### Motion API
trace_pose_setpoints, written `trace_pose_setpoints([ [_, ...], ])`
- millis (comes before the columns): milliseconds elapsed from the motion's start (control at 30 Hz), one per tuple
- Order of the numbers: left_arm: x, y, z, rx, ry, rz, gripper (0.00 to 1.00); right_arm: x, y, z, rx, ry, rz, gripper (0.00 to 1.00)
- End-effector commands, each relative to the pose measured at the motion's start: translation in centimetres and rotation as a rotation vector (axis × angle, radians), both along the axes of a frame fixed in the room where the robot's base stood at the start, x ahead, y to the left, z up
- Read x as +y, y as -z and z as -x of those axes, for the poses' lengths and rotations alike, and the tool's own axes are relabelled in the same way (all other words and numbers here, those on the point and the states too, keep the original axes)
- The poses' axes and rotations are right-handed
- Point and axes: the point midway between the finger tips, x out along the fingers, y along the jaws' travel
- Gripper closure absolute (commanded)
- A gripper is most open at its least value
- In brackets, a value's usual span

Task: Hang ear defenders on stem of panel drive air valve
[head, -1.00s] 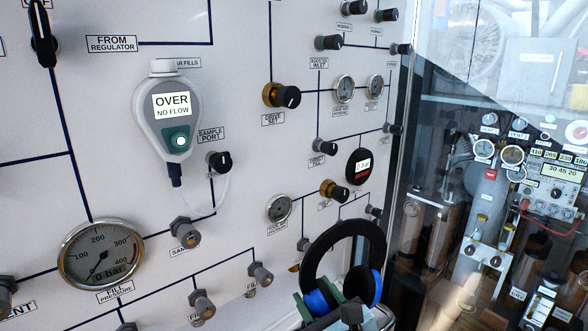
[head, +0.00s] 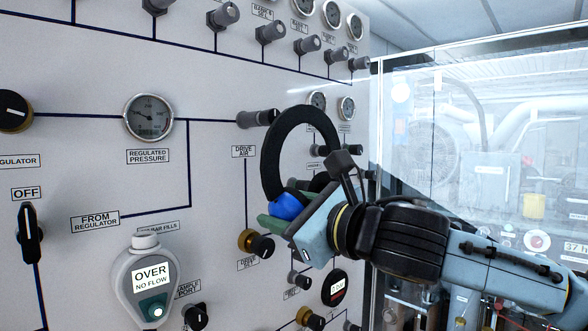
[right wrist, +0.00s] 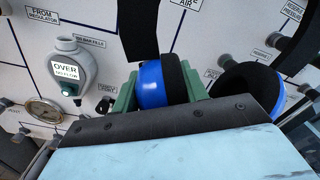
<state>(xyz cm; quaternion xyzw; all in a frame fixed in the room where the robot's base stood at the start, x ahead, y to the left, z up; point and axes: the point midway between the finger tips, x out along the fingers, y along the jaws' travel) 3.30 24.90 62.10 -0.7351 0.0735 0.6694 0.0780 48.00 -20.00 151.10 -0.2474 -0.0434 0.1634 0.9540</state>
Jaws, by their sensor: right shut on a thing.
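The ear defenders have a black arched headband (head: 270,152) and blue-and-black cups. My right gripper (head: 284,212) is shut on the blue cup (head: 287,206), which also shows between its green fingers in the right wrist view (right wrist: 151,85). The other cup (right wrist: 245,85) hangs to the right in that view. The headband arches upward, held in front of the panel. The drive air valve (head: 256,118) is a grey stem with a dark end above the DRIVE AIR label. Its tip overlaps the headband's upper left edge; I cannot tell if they touch. My left gripper is out of view.
The white panel (head: 80,80) carries several valves and gauges. A regulated pressure gauge (head: 148,117) sits left of the valve. A brass drive set knob (head: 256,244) is below. A grey OVER display unit (head: 148,282) hangs at lower left. Clear glazing (head: 480,130) is at right.

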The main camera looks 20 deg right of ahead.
Motion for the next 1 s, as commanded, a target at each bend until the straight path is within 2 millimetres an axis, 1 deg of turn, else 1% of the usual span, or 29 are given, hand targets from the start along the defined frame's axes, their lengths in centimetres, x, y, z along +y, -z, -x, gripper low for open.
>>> trace_pose_setpoints([
  [33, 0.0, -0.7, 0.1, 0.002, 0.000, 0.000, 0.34, -0.3, -1.9, 0.5, -0.010, -0.002, 0.006, 0.87],
  [100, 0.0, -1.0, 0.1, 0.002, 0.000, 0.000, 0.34, -0.5, -3.0, 1.0, -0.010, -0.004, 0.011, 0.87],
  [233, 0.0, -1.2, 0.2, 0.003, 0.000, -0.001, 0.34, -0.6, -4.0, 1.5, -0.008, -0.008, 0.017, 0.87],
  [467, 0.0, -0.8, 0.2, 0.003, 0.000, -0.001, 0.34, -0.5, -3.9, 1.0, -0.005, -0.009, 0.016, 0.87],
  [1000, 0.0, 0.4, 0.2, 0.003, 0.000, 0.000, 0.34, 0.7, -3.6, -2.0, -0.007, -0.009, 0.016, 0.87],
])
